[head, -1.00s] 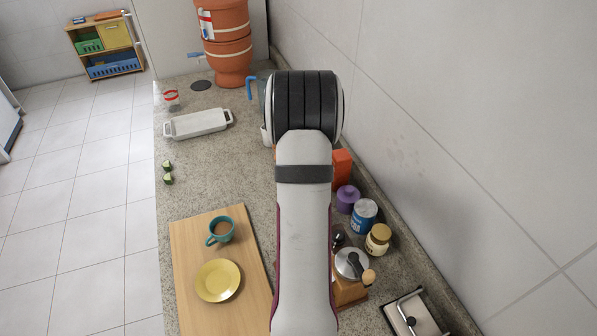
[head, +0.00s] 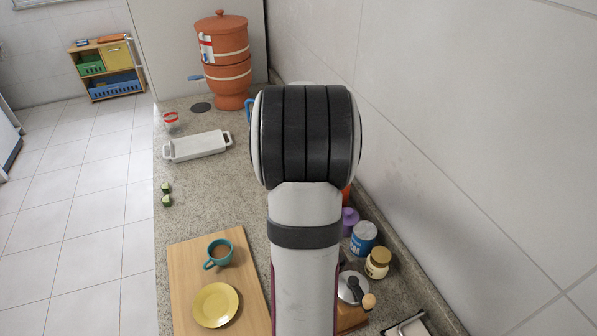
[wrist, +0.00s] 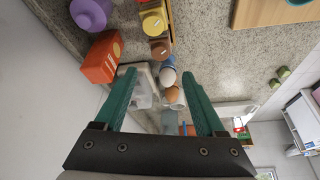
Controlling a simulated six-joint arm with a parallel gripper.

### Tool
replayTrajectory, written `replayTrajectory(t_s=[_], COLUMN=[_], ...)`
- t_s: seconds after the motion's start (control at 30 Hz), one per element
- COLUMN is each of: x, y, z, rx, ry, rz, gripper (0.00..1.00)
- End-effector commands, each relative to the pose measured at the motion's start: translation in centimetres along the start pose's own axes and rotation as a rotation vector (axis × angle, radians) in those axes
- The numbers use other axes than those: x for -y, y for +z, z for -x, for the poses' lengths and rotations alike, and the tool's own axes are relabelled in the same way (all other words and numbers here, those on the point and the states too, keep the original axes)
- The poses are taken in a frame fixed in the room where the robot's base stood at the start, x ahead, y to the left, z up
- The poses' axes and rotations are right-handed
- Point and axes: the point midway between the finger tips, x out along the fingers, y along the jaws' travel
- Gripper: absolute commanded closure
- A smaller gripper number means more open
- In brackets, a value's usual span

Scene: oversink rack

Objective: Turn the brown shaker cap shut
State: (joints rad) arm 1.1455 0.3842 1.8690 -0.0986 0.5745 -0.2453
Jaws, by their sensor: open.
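In the wrist view, a brown shaker cap (wrist: 160,48) sits beside a yellow cap (wrist: 152,22), both with a small pale mark on top, along an orange-brown rack edge. My gripper (wrist: 161,78) has two teal fingers spread apart, with nothing clearly held between them. The brown cap appears just beyond the fingertips, slightly above their midpoint in the picture. I cannot tell its exact depth or whether it is fully turned. In the head view, my arm hides the gripper and the shaker.
A white egg-like object (wrist: 168,76) and a brown rounded one (wrist: 172,95) show between the fingers. An orange box (wrist: 102,58) and purple jar (wrist: 90,12) stand left. A blue can (head: 363,238) and cream jar (head: 377,263) stand near the wall.

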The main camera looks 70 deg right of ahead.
Motion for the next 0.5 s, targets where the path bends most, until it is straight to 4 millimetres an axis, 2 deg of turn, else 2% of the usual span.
replayTrajectory(t_s=[0.03, 0.1, 0.2, 0.33, 0.5], x=[0.0, 0.0, 0.0, 0.0, 0.0], y=[-0.1, -0.1, -0.1, 0.0, 0.0], z=[1.6, 3.4, 5.3, 6.6, 6.8], rx=[-0.006, -0.005, -0.003, 0.000, 0.001], ry=[0.000, 0.001, 0.000, 0.000, 0.000], rz=[-0.001, 0.001, -0.001, 0.000, 0.000], gripper=[0.28, 0.28, 0.28, 0.28, 0.28])
